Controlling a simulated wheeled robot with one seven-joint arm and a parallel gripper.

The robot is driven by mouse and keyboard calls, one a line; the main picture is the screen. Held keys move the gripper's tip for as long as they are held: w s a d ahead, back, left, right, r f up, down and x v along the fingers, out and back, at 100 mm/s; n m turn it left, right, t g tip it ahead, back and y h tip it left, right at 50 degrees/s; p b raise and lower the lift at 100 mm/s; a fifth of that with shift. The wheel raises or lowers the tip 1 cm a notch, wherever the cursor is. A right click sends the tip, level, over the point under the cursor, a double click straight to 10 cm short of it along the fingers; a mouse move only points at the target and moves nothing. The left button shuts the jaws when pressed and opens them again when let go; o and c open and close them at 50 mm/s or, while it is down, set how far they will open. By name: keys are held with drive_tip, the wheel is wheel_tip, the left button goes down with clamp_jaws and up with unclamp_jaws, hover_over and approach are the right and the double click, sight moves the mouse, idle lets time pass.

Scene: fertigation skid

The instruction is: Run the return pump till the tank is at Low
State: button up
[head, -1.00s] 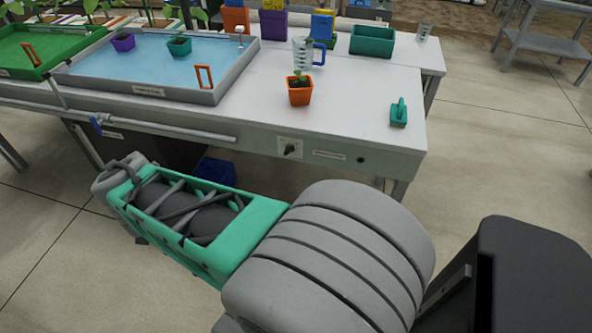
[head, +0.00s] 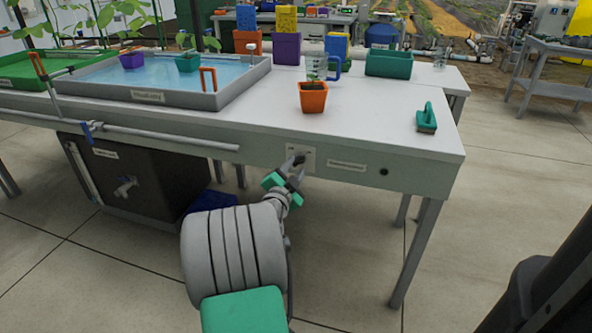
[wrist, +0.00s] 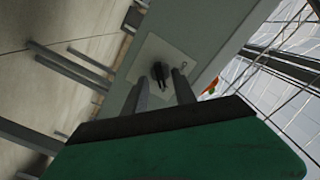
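A black rotary knob on a pale switch plate (head: 309,155) sits on the bench's front face. In the wrist view the knob (wrist: 160,73) shows clearly on its plate (wrist: 172,52). My gripper (head: 295,161) is at the plate and partly hides it. In the wrist view its two fingers are apart, one either side of the knob, with nothing visibly gripped; contact cannot be told. A dark tank (head: 150,185) stands under the bench, with a pale vertical tube (head: 82,172) at its left and a tap on its front. Its liquid level is too small to read.
A grey-rimmed tray (head: 175,98) of blue water is on the bench (head: 385,120). An orange pot (head: 313,98), a clear jug (head: 316,68) and a green-handled tool (head: 427,120) stand on top. A blue bin (head: 212,202) is below.

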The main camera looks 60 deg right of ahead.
drive_tip(key=shift+w+d, duration=0.15)
drive_tip(key=shift+d, duration=0.6)
drive_tip(key=shift+c, duration=0.4)
clamp_jaws()
